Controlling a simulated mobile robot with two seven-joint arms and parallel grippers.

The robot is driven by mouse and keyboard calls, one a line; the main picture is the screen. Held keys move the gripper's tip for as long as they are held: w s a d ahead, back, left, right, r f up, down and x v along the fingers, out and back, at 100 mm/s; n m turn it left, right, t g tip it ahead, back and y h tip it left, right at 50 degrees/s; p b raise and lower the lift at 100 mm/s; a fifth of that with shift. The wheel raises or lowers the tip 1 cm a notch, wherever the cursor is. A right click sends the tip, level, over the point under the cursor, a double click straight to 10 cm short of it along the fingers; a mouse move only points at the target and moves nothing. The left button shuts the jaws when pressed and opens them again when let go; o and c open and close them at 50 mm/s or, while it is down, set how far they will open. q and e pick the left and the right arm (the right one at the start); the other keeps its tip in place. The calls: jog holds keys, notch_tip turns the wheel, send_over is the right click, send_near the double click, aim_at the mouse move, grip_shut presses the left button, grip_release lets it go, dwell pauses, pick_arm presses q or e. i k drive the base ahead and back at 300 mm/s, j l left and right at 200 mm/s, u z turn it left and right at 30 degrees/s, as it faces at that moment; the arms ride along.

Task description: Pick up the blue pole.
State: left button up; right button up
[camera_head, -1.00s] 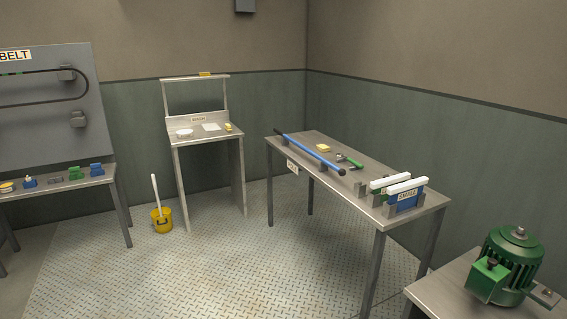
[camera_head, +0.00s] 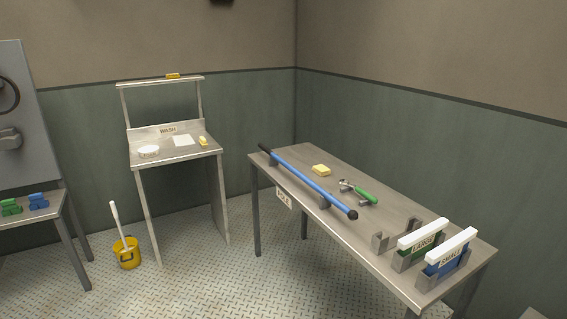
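The blue pole (camera_head: 302,178) lies along the left edge of the long metal table (camera_head: 357,232). It has black ends, the far one at the table's far left corner and the near one with a round knob. It seems to rest on small supports above the tabletop. A label plate reading POLE (camera_head: 284,198) hangs on the table's side below it. Neither of my grippers shows in the view.
A wash stand (camera_head: 177,150) and a yellow bucket (camera_head: 126,254) stand left. Floor between is clear.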

aim_at(352, 215)
jog(key=i, duration=1.45)
